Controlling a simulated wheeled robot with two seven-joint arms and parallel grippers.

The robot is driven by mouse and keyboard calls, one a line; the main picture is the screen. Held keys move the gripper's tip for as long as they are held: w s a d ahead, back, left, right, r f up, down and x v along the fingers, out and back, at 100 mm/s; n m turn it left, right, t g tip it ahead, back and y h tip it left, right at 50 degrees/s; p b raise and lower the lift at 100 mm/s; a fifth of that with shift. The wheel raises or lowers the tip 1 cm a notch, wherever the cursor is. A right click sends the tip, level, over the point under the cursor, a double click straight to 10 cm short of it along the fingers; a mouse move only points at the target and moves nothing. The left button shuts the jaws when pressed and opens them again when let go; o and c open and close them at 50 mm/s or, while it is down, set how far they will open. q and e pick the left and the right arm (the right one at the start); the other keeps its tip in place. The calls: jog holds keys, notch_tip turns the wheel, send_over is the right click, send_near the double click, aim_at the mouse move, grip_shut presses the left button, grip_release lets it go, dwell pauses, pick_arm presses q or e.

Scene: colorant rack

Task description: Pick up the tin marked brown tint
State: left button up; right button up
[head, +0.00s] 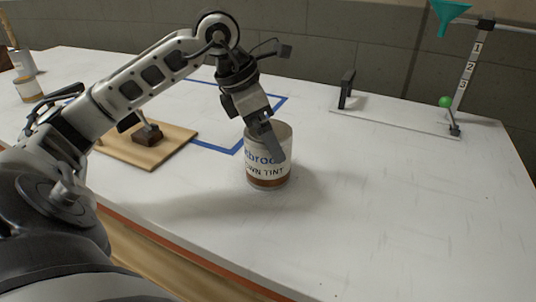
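The tin marked brown tint (282,172) is a white, open-topped cylinder with blue lettering and a brown band near its base. It stands upright on the white table at the middle of the head view. My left gripper (266,142) reaches down at the tin's near upper side. One dark finger lies across the front of the tin and covers part of its lettering. The other finger is not clearly seen, so I cannot tell whether the gripper is closed on the wall. My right gripper is not in view.
A wooden board (117,150) with a dark-based tool lies left of the tin. A blue taped outline (283,103) is behind. A numbered stand (467,75) with a teal funnel (449,14) is at the back right. Another tin (28,89) stands far left. The table's right front is clear.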

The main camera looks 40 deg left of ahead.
pick_arm(q)
jog(key=shift+x, duration=1.35)
jog(key=c, duration=1.2)
jog(key=shift+r, duration=0.1)
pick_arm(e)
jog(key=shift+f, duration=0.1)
pick_arm(q)
jog(key=shift+r, duration=0.5)
notch_tip(320, 180, up, 3)
jog(key=shift+a+f+p, duration=0.15)
jog(key=shift+p, duration=0.25)
jog(key=s+a+r+b, duration=0.8)
jog(key=s+r, duration=0.1)
jog(key=s, duration=0.2)
jog(key=shift+r+b, duration=0.15)
jog(key=shift+b, duration=0.15)
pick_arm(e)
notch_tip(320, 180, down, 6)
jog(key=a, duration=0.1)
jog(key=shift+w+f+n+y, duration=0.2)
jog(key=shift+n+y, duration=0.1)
